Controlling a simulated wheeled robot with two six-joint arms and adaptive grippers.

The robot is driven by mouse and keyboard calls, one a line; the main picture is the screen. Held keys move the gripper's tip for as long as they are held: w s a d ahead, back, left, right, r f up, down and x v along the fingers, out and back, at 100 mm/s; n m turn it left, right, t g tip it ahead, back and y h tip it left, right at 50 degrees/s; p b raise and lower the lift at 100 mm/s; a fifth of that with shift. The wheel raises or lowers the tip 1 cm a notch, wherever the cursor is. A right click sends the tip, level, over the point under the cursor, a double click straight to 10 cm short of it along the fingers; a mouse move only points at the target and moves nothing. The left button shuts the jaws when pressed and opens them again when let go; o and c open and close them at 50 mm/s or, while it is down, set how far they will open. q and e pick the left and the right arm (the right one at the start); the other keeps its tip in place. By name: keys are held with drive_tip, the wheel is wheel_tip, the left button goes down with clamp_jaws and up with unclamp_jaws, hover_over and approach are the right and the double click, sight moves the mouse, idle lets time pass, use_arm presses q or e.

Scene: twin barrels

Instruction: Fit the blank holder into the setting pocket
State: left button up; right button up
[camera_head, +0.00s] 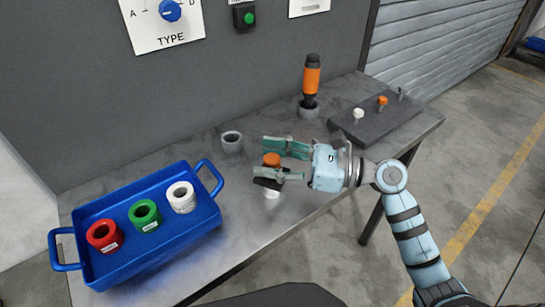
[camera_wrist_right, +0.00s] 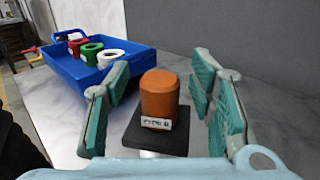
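A short orange cylinder with a white label (camera_wrist_right: 160,95) stands upright on a dark square plate (camera_wrist_right: 180,138); the cylinder also shows in the head view (camera_head: 272,159). The plate sits above a white round foot (camera_head: 272,195). I cannot tell by name which part is the blank holder or the setting pocket. A grey open ring socket (camera_head: 232,142) is fixed on the table behind and left. My right gripper (camera_head: 261,156) is open, its green-padded fingers on either side of the orange cylinder with gaps to both. My left gripper is not in view.
A blue tray (camera_head: 150,258) at left holds red (camera_head: 104,236), green (camera_head: 145,215) and white (camera_head: 181,197) rings. An orange-black tool (camera_head: 312,80) stands in a grey base. A dark block (camera_head: 390,122) at right carries small pegs. A wall rises behind the table.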

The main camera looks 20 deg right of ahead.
drive_tip(key=shift+d, duration=0.15)
drive_tip(key=v, duration=1.1)
drive_tip(key=shift+s+f, duration=0.1)
drive_tip(key=shift+s, duration=0.05)
drive_tip(key=shift+s+d, duration=0.1)
drive_tip(key=shift+d, duration=0.15)
